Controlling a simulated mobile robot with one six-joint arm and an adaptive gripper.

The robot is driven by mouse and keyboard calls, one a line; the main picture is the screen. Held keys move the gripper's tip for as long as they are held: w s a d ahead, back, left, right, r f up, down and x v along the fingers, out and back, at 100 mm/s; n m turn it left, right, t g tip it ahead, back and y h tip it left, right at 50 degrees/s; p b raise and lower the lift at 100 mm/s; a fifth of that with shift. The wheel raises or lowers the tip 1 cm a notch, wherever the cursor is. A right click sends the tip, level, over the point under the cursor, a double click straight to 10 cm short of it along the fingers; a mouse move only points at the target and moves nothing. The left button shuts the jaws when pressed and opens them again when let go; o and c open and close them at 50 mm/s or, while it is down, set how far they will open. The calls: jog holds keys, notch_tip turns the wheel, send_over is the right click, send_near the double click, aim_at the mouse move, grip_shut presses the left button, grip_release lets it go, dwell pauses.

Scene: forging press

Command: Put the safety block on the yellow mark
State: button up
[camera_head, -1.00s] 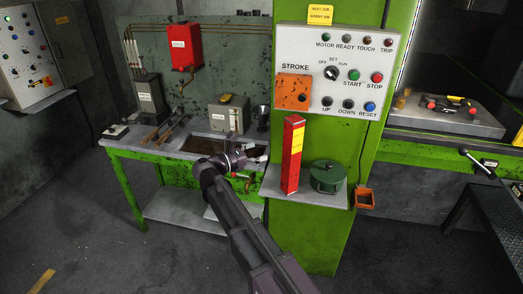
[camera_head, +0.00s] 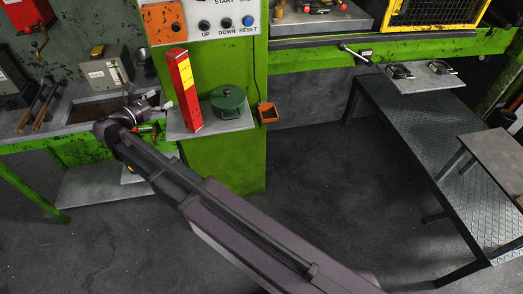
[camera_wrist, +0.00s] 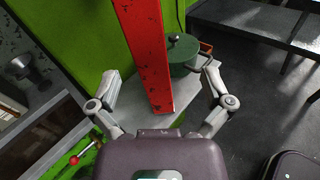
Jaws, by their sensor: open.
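The safety block looks to be the tall red post (camera_head: 184,92) with a yellow label, standing upright on a small grey shelf (camera_head: 212,127) on the green press column. It also shows in the wrist view as a red bar (camera_wrist: 148,55) with chipped paint. My gripper (camera_head: 163,106) is left of the post in the head view. In the wrist view my gripper (camera_wrist: 162,76) is open, with one finger on each side of the post and visible gaps between. I cannot make out a yellow mark on any surface now.
A green lidded pot (camera_head: 228,103) stands on the shelf right beside the post. An orange holder (camera_head: 267,113) hangs on the column's right. A dark low table (camera_head: 430,140) stands at right, below the press bed (camera_head: 318,17). The floor between is clear.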

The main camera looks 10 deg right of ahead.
jog(key=s+d+f+m+g+y, duration=0.2)
jog(key=s+d+f+m+g, duration=0.25)
jog(key=d, duration=0.55)
jog(key=s+d+f+m+g+y, duration=0.1)
jog(key=d+f+m+g+y, duration=0.15)
jog(key=d+f+m, duration=0.65)
jog(key=s+d+f+m+g+y, duration=0.3)
jog(key=s+d+m+y, duration=0.5)
jog(key=s+d+m, duration=0.3)
jog(key=shift+s+f+g, duration=0.2)
jog(key=shift+s+g, duration=0.15)
jog(key=shift+g, duration=0.25)
jog(key=shift+w+m, duration=0.1)
jog(key=shift+m, duration=0.15)
